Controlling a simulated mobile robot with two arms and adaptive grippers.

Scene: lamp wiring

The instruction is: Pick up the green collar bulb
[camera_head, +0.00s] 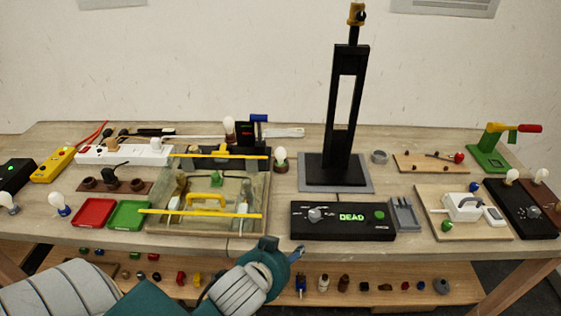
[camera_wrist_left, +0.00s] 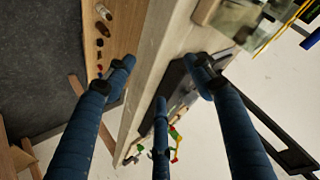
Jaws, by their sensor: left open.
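I cannot make out the bulb in that view. My right gripper is not in view.
The tray with yellow bars (camera_head: 154,224) and the black box reading DEAD (camera_head: 342,232) stand near the front edge. A tall black stand (camera_head: 347,110) rises behind the box. Other bulbs include one with a blue collar (camera_head: 59,203). A lower shelf (camera_head: 450,296) holds small parts.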

